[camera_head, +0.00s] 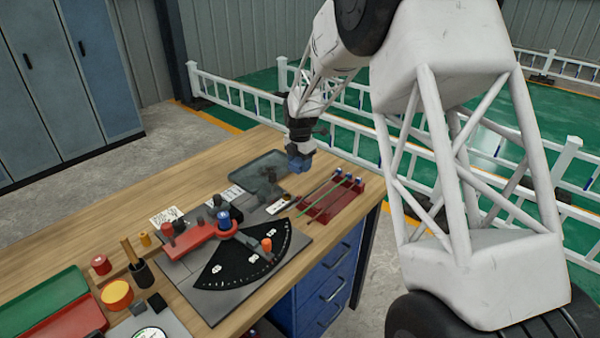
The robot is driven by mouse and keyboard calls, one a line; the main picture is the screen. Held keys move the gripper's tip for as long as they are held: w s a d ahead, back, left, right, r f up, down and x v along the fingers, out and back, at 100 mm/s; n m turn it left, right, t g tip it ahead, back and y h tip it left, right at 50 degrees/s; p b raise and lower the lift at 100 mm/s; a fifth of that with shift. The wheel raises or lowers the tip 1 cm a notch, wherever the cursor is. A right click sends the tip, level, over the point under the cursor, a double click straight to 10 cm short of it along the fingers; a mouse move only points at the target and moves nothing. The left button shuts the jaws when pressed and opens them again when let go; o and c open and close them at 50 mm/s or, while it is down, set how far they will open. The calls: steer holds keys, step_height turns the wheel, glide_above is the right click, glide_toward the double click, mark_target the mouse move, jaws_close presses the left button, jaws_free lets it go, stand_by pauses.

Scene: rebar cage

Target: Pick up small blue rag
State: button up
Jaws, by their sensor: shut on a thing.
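My gripper (299,150) is above the far right part of the wooden workbench (235,160), pointing down. It is shut on a small blue rag (299,163), which shows as a blue patch at the fingertips. The rag appears held above the bench, close to the right end of a dark grey tray (258,172). The fingers are small in this view, and the far side of the rag is hidden.
A red rack (331,200) with thin rods stands at the right edge of the bench. A black fan-shaped plate (243,258) with a red arm lies on a grey mat. Green and red trays are at the lower left. White fences stand behind.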

mark_target(300, 161)
steer(key=shift+r, duration=1.5)
steer(key=o, duration=0.3)
steer(key=shift+c, duration=1)
steer(key=w+a+f, duration=0.1)
steer(key=w+a, duration=0.7)
steer(key=w, duration=0.4)
steer(key=shift+w+a+f, duration=0.15)
steer(key=shift+a+f, duration=0.15)
steer(key=shift+f, duration=0.05)
